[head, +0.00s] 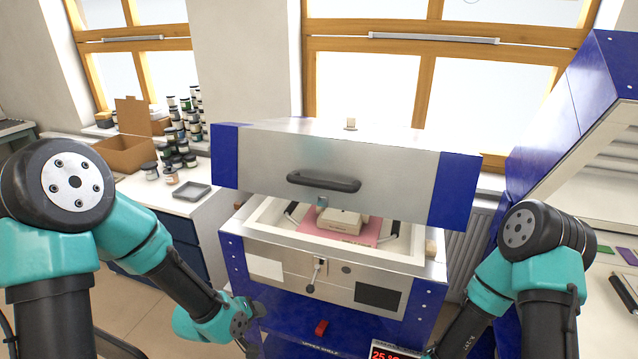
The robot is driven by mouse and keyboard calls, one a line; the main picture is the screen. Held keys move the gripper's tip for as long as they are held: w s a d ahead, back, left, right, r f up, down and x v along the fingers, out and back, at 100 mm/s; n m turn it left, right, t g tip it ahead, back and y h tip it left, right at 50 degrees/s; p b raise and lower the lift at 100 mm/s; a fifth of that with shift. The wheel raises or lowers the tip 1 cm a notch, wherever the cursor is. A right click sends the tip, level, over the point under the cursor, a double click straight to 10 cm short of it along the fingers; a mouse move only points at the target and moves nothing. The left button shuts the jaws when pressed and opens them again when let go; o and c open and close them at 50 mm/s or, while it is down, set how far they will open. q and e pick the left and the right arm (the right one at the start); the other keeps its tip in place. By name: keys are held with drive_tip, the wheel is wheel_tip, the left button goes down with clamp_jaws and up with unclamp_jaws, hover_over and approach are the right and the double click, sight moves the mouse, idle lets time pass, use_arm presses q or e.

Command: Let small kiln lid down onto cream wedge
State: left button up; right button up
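The small kiln's lid (262,165) is raised and tilted above the kiln body (290,262), with a dark bar handle (324,182) on its silver front. A small cream block that looks like the wedge (430,248) sits on the right front rim, below the lid and apart from it. My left arm reaches down to the kiln's left front; only a dark part of the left gripper (250,340) shows at the bottom edge, and its fingers cannot be made out. My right arm runs out of the bottom of the picture, so the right gripper is hidden.
Inside the kiln, a pale block (342,220) lies on a pink sheet (372,233). A latch (316,270) hangs on the kiln front. A larger blue kiln (570,120) stands open at right. Jars and a cardboard box (125,150) stand on the left counter.

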sight(315, 185)
use_arm(q)
drive_tip(key=d+r+n+t+h, duration=0.2)
drive_tip(key=d+r+t+h, duration=0.1)
drive_tip(key=r, duration=1.3)
drive_tip(key=d+r+n+t+h, duration=0.2)
drive_tip(key=d+r+t, duration=0.1)
drive_tip(key=r, duration=1.3)
drive_tip(key=shift+w+r+t+h, duration=0.3)
drive_tip(key=shift+h, duration=0.1)
drive_tip(key=x, duration=1.7)
drive_tip(key=shift+w+f, duration=0.15)
drive_tip(key=shift+c, duration=0.5)
